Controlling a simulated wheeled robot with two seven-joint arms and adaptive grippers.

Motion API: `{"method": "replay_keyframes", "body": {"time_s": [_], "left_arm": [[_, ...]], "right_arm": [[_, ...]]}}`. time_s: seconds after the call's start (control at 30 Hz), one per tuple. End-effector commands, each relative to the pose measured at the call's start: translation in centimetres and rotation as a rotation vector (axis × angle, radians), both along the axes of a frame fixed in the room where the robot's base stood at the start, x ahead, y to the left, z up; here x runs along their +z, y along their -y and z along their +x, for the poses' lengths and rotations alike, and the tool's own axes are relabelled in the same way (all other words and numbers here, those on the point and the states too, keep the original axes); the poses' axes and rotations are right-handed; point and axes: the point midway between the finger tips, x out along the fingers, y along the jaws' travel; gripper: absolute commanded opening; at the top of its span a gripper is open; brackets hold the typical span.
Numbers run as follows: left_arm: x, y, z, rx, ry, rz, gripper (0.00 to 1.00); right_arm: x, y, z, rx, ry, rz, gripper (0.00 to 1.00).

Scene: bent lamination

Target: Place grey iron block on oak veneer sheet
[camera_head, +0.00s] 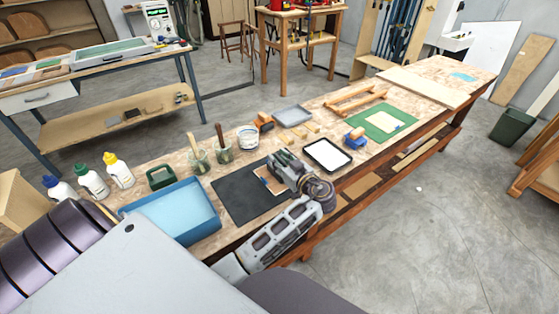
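My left gripper (274,172) is over the dark mat (238,201) near the middle of the workbench. Its fingers are small and partly hidden by its own body, so I cannot tell whether it is open or shut. A small brown sheet (262,173), possibly the oak veneer sheet, lies on the mat partly under the gripper. I cannot pick out the grey iron block for certain; it may be hidden by the gripper. A flat grey piece (291,116) lies farther back on the bench. My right gripper is not in view.
A blue tray (176,213) is left of the mat. Glue bottles (91,181), jars with brushes (221,149) and a white tub (248,138) stand nearby. A white-lined black tray (327,155), a blue-and-wood tool (355,138) and a green mat (375,124) are to the right.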

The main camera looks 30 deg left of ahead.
Motion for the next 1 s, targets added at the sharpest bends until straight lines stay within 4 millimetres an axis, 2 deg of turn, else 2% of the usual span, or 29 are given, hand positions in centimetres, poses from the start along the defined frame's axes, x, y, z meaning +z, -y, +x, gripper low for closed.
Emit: {"method": "replay_keyframes", "body": {"time_s": [0.33, 0.57, 0.8, 1.0], "left_arm": [[0.2, 0.0, 0.0, 0.0, 0.0, 0.0, 0.34], [0.4, 2.3, -1.0, -0.001, -0.001, -0.002, 0.34], [0.9, 5.0, -2.2, -0.001, 0.001, -0.003, 0.34], [1.2, 6.5, -2.9, 0.0, 0.0, -0.001, 0.34]], "right_arm": [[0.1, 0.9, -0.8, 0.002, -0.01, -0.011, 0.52], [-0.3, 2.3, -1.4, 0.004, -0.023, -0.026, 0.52], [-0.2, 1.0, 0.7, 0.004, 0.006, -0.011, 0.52], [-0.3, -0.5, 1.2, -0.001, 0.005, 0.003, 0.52]]}}
